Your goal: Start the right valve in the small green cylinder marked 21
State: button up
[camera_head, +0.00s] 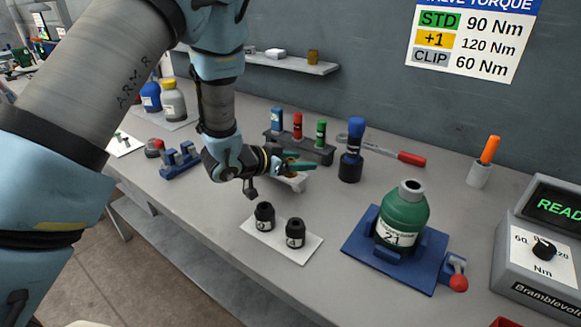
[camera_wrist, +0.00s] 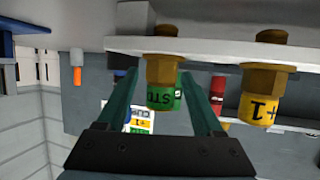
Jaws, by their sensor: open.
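The small green cylinder (camera_head: 403,218) marked 21 stands upright in a blue holder (camera_head: 365,250), its grey neck open at the top. My gripper (camera_head: 300,163) is at a small white stand (camera_head: 295,182) left of the cylinder. In the wrist view, my open gripper (camera_wrist: 160,75) has one finger on each side of a brass valve with a green STD band (camera_wrist: 163,85). I cannot tell whether the fingers touch it. A second brass valve with a yellow +1 band (camera_wrist: 262,95) is to its right. The gripper mostly hides the valves in the head view.
Two black sockets (camera_head: 264,216) stand on a white card in front. A blue-topped black tool (camera_head: 351,150), a rack of coloured tools (camera_head: 297,140) and a red-handled wrench (camera_head: 398,156) are behind. A torque box (camera_head: 545,245) is at right. The wall sign (camera_head: 470,38) lists STD, +1 and CLIP torques.

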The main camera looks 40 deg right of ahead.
grip_shut()
dwell(0.5)
